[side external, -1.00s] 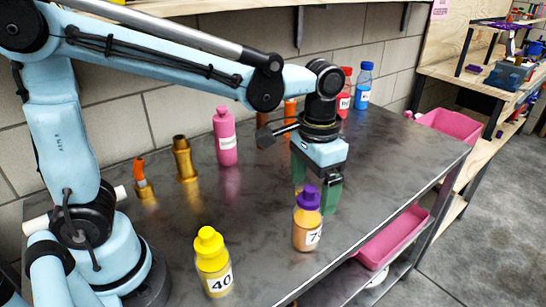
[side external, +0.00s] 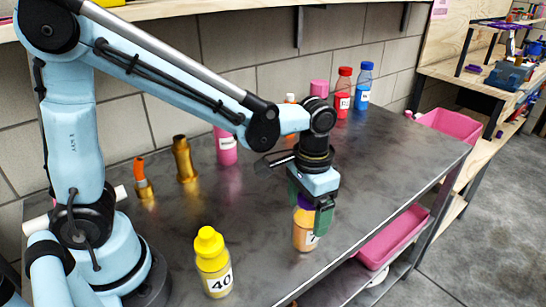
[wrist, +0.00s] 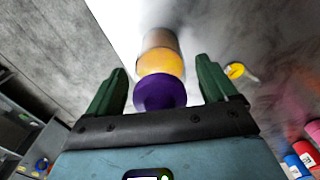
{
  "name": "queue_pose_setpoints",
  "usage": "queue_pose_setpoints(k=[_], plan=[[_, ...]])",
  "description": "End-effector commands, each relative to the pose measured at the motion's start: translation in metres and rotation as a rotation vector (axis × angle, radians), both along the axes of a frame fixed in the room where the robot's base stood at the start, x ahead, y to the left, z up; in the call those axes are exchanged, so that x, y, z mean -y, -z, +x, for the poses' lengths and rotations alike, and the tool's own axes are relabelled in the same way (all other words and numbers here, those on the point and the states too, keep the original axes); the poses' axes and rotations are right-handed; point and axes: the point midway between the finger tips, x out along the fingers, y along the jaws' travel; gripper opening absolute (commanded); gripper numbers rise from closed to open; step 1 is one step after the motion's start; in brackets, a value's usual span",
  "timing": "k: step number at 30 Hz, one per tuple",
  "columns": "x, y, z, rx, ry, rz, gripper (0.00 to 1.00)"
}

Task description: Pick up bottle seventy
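The orange bottle (side external: 303,239) with a purple cap stands upright near the table's front edge. The wrist view shows the purple cap (wrist: 160,92) and orange body (wrist: 160,62) between the two spread fingers, with visible gaps on both sides. The gripper is open and holds nothing.
A yellow bottle (side external: 213,265) marked 40 stands front left. A pink bottle (side external: 227,147), a brass piece (side external: 184,160), a red bottle (side external: 343,95) and a blue bottle (side external: 364,88) stand farther back. A pink bin (side external: 392,238) sits below the table edge. The table's right part is clear.

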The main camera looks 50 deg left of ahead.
Motion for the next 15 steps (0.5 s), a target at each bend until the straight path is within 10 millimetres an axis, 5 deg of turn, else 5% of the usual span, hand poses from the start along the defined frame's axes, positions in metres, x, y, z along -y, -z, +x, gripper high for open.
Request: queue_pose_setpoints(k=[13,15], plan=[[0.0,-0.0003,0.0,0.0,0.0,0.0,0.16],[0.0,-0.0005,-0.0001,0.0,0.0,0.0,0.16]])
